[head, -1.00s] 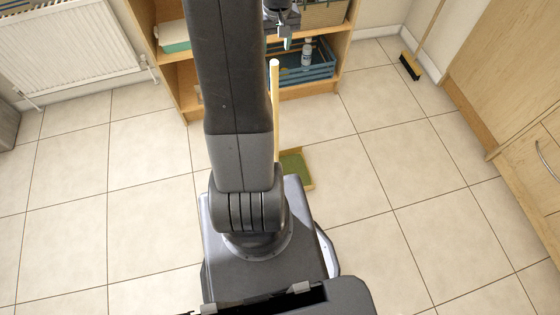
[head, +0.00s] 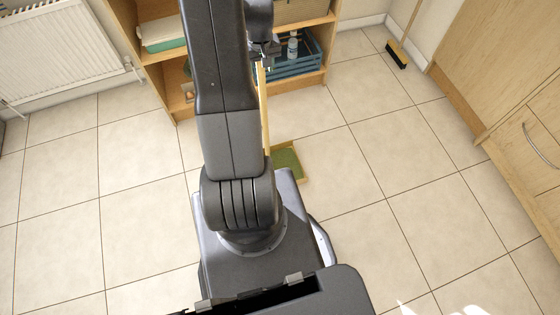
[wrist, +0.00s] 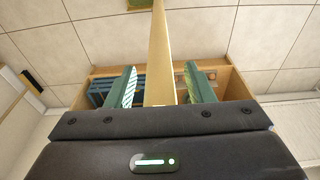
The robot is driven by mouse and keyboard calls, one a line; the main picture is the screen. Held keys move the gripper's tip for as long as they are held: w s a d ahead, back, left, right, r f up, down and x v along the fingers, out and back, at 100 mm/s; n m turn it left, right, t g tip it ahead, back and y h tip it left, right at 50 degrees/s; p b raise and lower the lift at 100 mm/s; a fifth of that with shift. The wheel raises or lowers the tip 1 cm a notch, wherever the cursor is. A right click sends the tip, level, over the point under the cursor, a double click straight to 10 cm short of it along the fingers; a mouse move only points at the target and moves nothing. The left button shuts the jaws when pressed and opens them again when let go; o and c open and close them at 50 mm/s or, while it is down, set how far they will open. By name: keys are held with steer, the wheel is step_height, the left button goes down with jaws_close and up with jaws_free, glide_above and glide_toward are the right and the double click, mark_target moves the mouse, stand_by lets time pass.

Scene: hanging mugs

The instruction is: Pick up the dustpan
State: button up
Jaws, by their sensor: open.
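The dustpan (head: 288,162) is a green pan with a pale wooden rim, lying on the tiled floor just beyond my base. Its long pale wooden handle (head: 265,105) stands up from it, partly hidden by my arm in the head view. My gripper (head: 262,50) is at the top of the handle. In the wrist view the open green fingers (wrist: 162,88) are on either side of the handle (wrist: 160,50), with a gap on each side. The pan's edge (wrist: 140,4) shows at the top of the wrist view.
A wooden shelf unit (head: 175,92) stands close behind the handle, with a blue crate (head: 290,68) holding a bottle (head: 293,47). A broom (head: 397,55) leans at the back right beside wooden cabinets (head: 500,60). The floor to the right is clear.

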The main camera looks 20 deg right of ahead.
jaws_close()
steer(key=shift+r, duration=0.1)
stand_by(0.3)
